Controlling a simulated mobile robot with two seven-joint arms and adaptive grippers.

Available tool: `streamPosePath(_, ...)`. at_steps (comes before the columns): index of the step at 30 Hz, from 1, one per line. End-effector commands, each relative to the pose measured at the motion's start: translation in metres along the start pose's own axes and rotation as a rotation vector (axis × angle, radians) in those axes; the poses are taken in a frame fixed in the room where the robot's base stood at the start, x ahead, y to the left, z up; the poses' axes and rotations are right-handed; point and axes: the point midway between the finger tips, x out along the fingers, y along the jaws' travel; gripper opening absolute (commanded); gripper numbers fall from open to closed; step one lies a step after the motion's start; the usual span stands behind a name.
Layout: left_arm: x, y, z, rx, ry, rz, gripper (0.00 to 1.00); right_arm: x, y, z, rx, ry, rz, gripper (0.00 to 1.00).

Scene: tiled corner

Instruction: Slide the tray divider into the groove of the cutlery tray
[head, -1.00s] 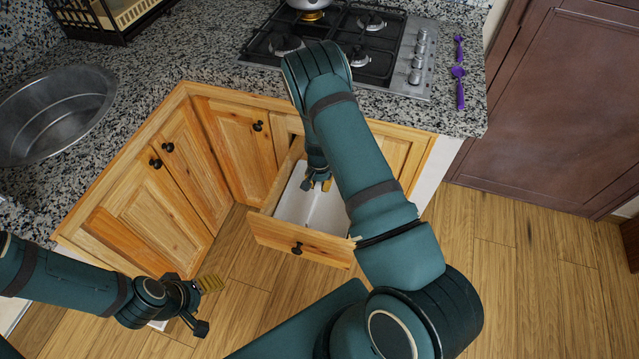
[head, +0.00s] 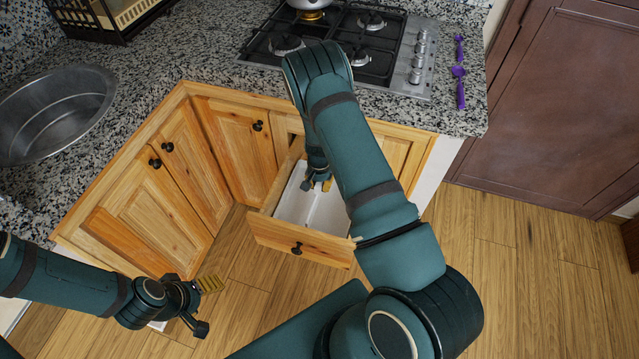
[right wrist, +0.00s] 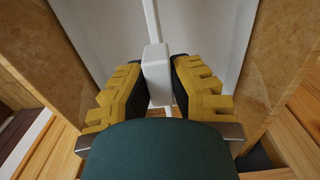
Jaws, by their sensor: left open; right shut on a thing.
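The white cutlery tray (head: 291,206) lies in the open drawer; it also fills the upper right wrist view (right wrist: 215,35). My right gripper (head: 318,183) reaches down into the drawer over the tray. In the right wrist view it is shut on a white block (right wrist: 156,72), which I take for the top of the tray divider, held between its yellow fingers. A thin white line runs beyond the block along the tray; I cannot tell whether the divider sits in the groove. My left gripper (head: 206,304) is open and empty, low at the left, away from the drawer.
The drawer's wooden front (head: 300,248) and side walls hem in my right gripper. The granite counter above carries a gas hob (head: 345,40), a sink (head: 55,105) and purple utensils (head: 459,85). Wooden floor (head: 505,240) is clear at the right.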

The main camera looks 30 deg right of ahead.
Motion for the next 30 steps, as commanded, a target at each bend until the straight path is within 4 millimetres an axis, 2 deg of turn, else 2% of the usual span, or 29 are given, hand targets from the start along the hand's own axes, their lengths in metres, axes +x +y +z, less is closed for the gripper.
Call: streamPosePath(30,0.018,-0.007,0.002,0.000,0.000,0.000,0.67,0.024,0.000,0.000,0.001,0.000,0.000,0.00)
